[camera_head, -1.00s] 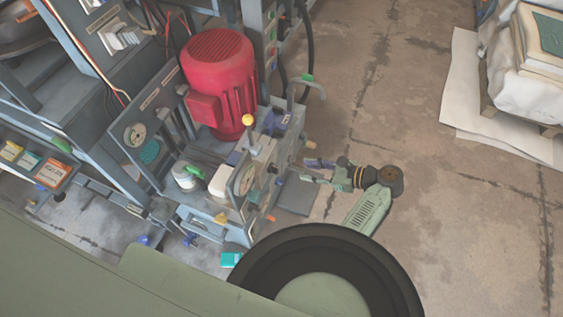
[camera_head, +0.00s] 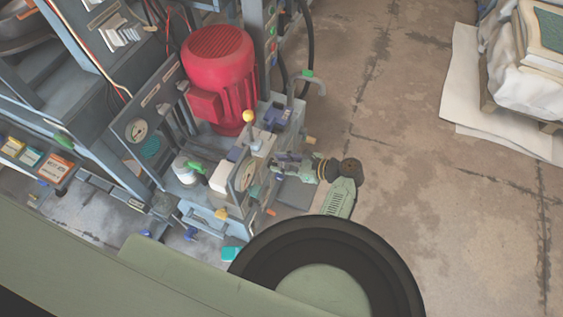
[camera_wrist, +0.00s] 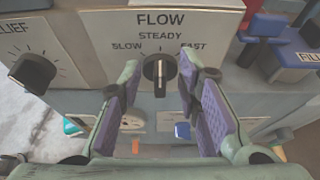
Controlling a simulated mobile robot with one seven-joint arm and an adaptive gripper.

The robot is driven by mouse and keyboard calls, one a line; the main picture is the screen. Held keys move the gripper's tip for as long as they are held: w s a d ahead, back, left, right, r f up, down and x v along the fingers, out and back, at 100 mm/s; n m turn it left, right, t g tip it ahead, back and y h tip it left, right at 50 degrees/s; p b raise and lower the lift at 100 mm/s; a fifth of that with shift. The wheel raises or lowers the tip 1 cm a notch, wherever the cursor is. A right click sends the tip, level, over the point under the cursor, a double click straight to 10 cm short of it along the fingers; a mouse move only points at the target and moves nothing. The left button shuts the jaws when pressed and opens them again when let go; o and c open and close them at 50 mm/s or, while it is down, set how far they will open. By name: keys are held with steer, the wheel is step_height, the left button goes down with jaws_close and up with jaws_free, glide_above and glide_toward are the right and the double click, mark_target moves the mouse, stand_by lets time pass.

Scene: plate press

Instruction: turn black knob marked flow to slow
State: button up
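The black flow knob (camera_wrist: 158,68) is on a pale panel (camera_wrist: 200,20) in the wrist view, below the printed words FLOW and STEADY, with SLOW at its left and FAST at its right. A white line runs upright on its face, in line with STEADY. My gripper (camera_wrist: 160,58) is open, with one purple-padded finger on each side of the knob. A gap shows on both sides, so neither finger visibly touches it. In the head view my gripper (camera_head: 283,160) is at the right side of the machine; the knob cannot be made out there.
Another black knob (camera_wrist: 33,72), with a label ending in LIEF, is at the left of the wrist view. Blue parts (camera_wrist: 290,47) are at the right. In the head view, a red motor (camera_head: 220,75) and a yellow-topped lever (camera_head: 249,117) stand nearby. Open floor (camera_head: 410,130) lies to the right.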

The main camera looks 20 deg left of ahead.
jaws_close()
stand_by(0.7)
steer(key=shift+s+n+t+p, duration=0.2)
steer(key=shift+n+t+p, duration=0.2)
steer(key=shift+p, duration=0.1)
steer(key=shift+s+f+n+t, duration=0.1)
steer(key=shift+s+n+t, duration=0.15)
steer(key=shift+n+t, duration=0.4)
steer(key=shift+s+f+n+t, duration=0.15)
steer(key=shift+n+t, duration=0.15)
steer(key=shift+n, duration=0.35)
steer(key=shift+s+f+n+t, duration=0.15)
steer(key=shift+n+t, duration=0.1)
steer(key=shift+n, duration=0.35)
steer(key=shift+s+n+t+y+b, duration=0.15)
steer(key=shift+n+t+y+b, duration=0.25)
steer(key=shift+n+b, duration=0.45)
